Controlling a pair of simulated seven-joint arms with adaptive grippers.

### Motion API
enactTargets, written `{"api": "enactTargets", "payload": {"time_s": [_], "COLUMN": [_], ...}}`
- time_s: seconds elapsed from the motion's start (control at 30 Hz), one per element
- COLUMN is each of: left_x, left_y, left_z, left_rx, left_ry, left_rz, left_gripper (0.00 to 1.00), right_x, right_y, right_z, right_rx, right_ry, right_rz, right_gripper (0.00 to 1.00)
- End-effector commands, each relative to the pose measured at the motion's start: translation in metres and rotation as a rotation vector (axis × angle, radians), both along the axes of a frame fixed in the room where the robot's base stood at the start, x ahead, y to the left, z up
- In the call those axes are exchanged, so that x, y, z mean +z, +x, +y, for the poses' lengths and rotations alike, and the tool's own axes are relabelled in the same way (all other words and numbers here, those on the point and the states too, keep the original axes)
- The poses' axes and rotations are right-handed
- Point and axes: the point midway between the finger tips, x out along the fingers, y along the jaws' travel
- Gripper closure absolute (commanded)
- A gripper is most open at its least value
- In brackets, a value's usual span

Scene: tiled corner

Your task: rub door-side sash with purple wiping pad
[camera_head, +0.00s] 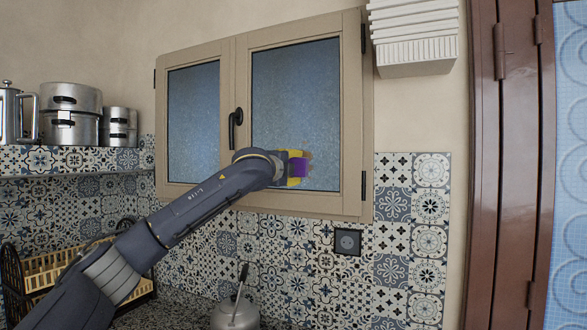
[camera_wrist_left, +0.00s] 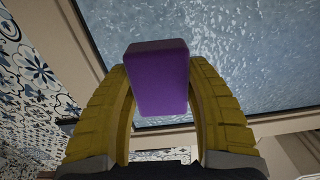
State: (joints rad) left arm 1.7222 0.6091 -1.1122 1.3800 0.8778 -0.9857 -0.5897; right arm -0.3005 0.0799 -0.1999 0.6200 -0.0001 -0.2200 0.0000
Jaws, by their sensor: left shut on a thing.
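The window has two beige sashes with frosted glass. The door-side sash (camera_head: 300,119) is the right, wider one, nearer the brown door. My left gripper (camera_head: 296,168) is in front of its lower glass, with yellow fingers. They are shut on the purple wiping pad (camera_head: 299,167). In the left wrist view the pad (camera_wrist_left: 158,78) sits between the two fingers, its far end over the glass (camera_wrist_left: 235,45). I cannot tell whether the pad touches the glass. The left sash (camera_head: 194,120) is shut too, and a dark handle (camera_head: 235,118) sits between the sashes. My right gripper is not in view.
A white ribbed box (camera_head: 415,38) is on the wall right of the window. A kettle (camera_head: 236,313) stands on the counter below. A dish rack (camera_head: 52,270) is at lower left, steel pots (camera_head: 72,115) on a shelf above. A socket (camera_head: 348,241) is under the window.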

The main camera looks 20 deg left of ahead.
Motion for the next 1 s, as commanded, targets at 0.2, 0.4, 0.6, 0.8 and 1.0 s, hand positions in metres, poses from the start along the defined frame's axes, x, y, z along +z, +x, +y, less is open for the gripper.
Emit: {"api": "enactTargets", "payload": {"time_s": [0.2,0.4,0.6,0.8,1.0], "left_x": [0.000,0.000,0.000,0.000,0.000], "left_y": [0.003,0.007,0.010,0.013,0.016], "left_z": [0.000,-0.001,-0.002,-0.002,-0.002], "left_rx": [0.000,0.000,-0.001,0.000,0.000], "left_ry": [0.000,0.000,-0.001,-0.001,0.000], "left_rz": [0.000,0.000,0.000,0.000,0.000], "left_gripper": [0.72,0.72,0.72,0.72,0.72], "right_x": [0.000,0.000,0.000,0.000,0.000], "right_y": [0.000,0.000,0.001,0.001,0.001], "right_z": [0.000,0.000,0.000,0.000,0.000], "right_rx": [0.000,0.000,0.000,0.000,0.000], "right_ry": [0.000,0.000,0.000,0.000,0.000], "right_rz": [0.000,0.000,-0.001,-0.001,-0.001], "right_gripper": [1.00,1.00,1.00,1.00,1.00]}}
